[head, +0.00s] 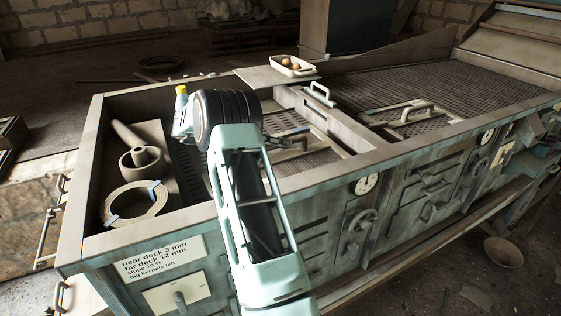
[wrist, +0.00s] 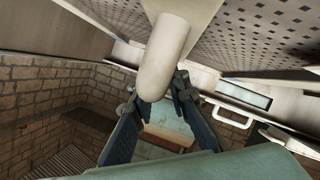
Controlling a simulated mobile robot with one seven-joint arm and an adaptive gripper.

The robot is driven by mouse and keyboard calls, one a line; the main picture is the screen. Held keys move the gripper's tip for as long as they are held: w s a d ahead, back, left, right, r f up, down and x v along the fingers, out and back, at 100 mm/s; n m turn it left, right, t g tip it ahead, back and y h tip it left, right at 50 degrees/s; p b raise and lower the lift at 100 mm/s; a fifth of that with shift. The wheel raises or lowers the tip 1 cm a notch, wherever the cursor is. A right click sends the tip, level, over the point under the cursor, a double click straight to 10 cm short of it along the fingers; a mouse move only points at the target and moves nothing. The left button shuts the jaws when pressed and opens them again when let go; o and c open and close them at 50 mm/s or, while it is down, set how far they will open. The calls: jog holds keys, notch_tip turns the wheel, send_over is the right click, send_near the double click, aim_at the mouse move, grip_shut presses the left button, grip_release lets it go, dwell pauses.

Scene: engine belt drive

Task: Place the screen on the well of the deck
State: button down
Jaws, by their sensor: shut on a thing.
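In the wrist view my gripper (wrist: 155,96) is shut around a pale, round-ended bar (wrist: 164,58), which appears to be the handle of the screen. A perforated sheet (wrist: 225,35) shows close behind the bar. In the head view my gripper's fingers are hidden behind my wrist and forearm, over the left part of the deck (head: 175,217). A framed perforated panel with a handle (head: 292,141) shows just right of my wrist, partly covered by it. I cannot tell whether the held screen touches the deck. The well is not clearly visible.
Another handled panel (head: 410,115) lies right of the crossbar. A small tray with brown round things (head: 293,66) stands at the back edge. Raised walls surround the bays.

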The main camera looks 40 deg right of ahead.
aim_at(278, 157)
jog(key=shift+f, duration=2.45)
jog(key=c, duration=1.8)
grip_release()
jog(key=shift+c, duration=0.2)
jog(key=shift+a, duration=0.1)
jog(key=v, duration=0.7)
jog(key=shift+w+a+b, duration=0.1)
jog(key=shift+a+b, duration=0.1)
jog(key=shift+b, duration=0.1)
